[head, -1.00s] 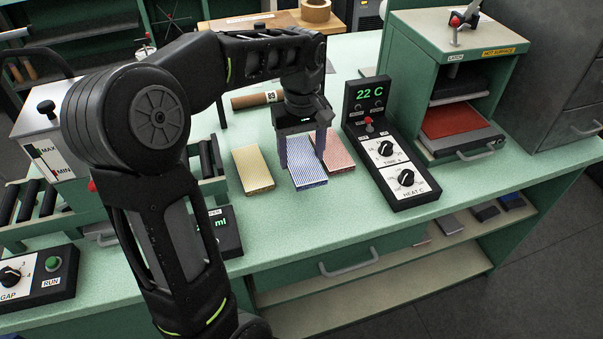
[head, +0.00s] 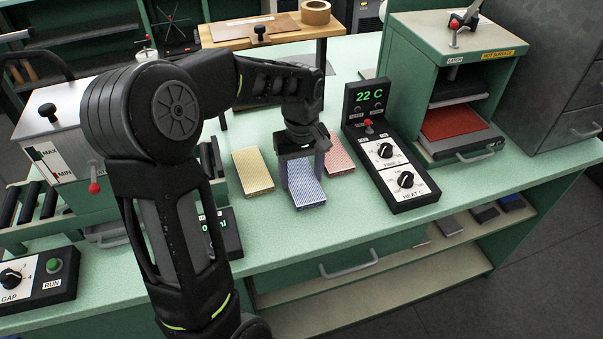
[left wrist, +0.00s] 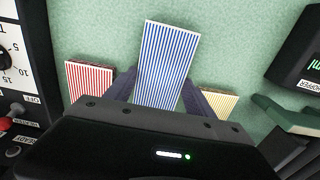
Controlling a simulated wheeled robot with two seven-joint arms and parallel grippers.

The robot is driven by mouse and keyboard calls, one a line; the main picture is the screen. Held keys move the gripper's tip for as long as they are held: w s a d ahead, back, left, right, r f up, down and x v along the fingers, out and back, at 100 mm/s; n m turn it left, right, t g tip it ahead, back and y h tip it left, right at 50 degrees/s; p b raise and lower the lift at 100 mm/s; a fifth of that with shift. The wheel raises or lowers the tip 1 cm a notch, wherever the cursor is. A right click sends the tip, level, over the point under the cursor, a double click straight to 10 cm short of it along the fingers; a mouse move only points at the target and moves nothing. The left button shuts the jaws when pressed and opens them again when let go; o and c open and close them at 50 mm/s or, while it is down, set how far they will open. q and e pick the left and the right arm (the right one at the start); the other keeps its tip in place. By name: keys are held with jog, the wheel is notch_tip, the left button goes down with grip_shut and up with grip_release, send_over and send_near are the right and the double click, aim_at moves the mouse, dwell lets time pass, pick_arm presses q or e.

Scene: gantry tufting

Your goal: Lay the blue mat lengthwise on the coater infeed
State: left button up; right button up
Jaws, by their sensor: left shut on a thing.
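The blue-striped mat (head: 307,192) is between the fingers of my left gripper (head: 303,180), over the green bench between a yellow-striped mat (head: 253,171) and a red-striped mat (head: 338,153). My left gripper is shut on its sides. In the left wrist view the blue mat (left wrist: 167,62) sticks out past the fingers, its stripes running along its length. I cannot tell whether it touches the bench. The coater (head: 75,130), with a MAX/MIN scale, stands at the left with a bed of dark rollers (head: 32,203). My left arm hides part of it. My right gripper is not in view.
A heat control box (head: 385,150) reading 22 C stands right of the mats. A green press (head: 450,90) with a red pad is behind it. A small display box (head: 222,233) is left of the mats. The bench front is clear.

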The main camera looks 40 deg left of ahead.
aim_at(301, 179)
pick_arm(q)
jog(key=shift+f, duration=0.15)
jog(key=o, duration=1.4)
notch_tip(301, 179, up, 12)
jog(key=shift+r, duration=0.2)
jog(key=shift+o, duration=0.3)
